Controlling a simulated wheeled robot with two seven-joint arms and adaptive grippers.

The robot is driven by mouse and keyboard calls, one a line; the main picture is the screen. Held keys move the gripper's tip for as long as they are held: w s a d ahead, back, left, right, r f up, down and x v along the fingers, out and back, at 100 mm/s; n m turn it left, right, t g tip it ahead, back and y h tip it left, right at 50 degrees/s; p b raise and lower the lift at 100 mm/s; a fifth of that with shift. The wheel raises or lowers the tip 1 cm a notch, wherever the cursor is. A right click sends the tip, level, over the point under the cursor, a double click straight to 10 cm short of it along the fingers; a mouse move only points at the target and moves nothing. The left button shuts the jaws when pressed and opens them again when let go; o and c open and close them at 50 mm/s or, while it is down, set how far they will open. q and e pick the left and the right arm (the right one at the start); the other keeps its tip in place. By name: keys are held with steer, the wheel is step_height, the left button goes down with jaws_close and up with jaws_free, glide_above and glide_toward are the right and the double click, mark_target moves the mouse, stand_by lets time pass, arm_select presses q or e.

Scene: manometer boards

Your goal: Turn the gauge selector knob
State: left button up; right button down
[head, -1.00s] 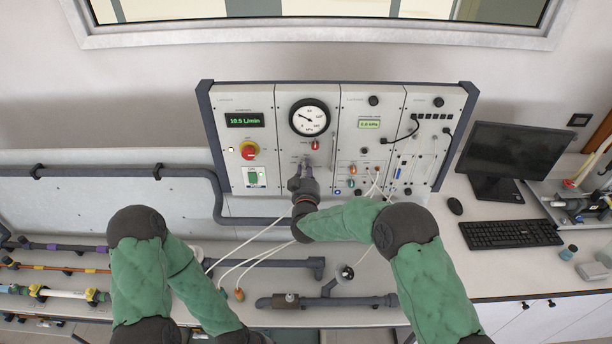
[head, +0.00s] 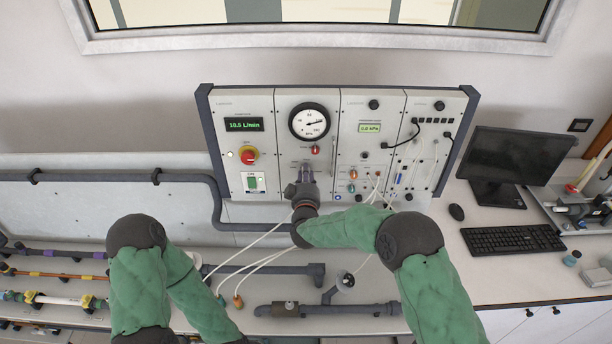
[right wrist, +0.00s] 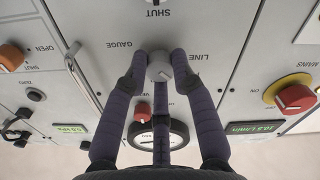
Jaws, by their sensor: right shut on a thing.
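The grey selector knob (right wrist: 160,68) sits on the panel in the right wrist view, with labels GAUGE, LINE, VENT and SHUT around it. My right gripper (right wrist: 160,72) is shut on it, purple fingers against its sides. Which label the knob points to is not clear. In the head view my right gripper (head: 305,177) covers the knob below the round dial gauge (head: 310,121). The gauge needle points to the right.
A red knob (head: 316,149) is just above my right gripper. A red-and-yellow mains switch (head: 249,155) is to the left. White tubes (head: 262,262) hang below the panel. A monitor (head: 515,163) and keyboard (head: 513,238) stand on the right bench.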

steer(key=c, duration=1)
jaws_free()
steer(key=s, duration=1.2)
steer(key=s+d+f+m+g+y+b, duration=0.1)
steer(key=s+d+f+g+b, duration=0.15)
steer(key=f, duration=0.85)
steer(key=s+d+f+m+g+b, duration=0.1)
steer(key=s+d+f+g+b, duration=0.2)
steer(key=f, duration=0.7)
steer(key=s+d+f+m+g+y+b, duration=0.15)
steer(key=f+b, duration=0.35)
steer(key=f, duration=0.6)
steer(key=s+d+f+m+g+b, duration=0.1)
steer(key=s+f+g+b, duration=0.2)
steer(key=s+f, duration=0.4)
steer(key=s+d+f+m+g+y+b, duration=0.1)
steer(key=s+f+m+g+b, duration=0.1)
steer(key=s+f, duration=0.6)
steer(key=s+f+m+g+b, duration=0.2)
steer(key=s+f+g+b, duration=0.3)
steer(key=s+f, duration=0.3)
steer(key=shift+s+d+f+g+y, duration=0.1)
steer(key=shift+s+d+g+y, duration=0.1)
steer(key=shift+s, duration=0.6)
steer(key=shift+s+d+g+y, duration=0.1)
steer(key=shift+s+d, duration=0.1)
steer(key=shift+s, duration=0.6)
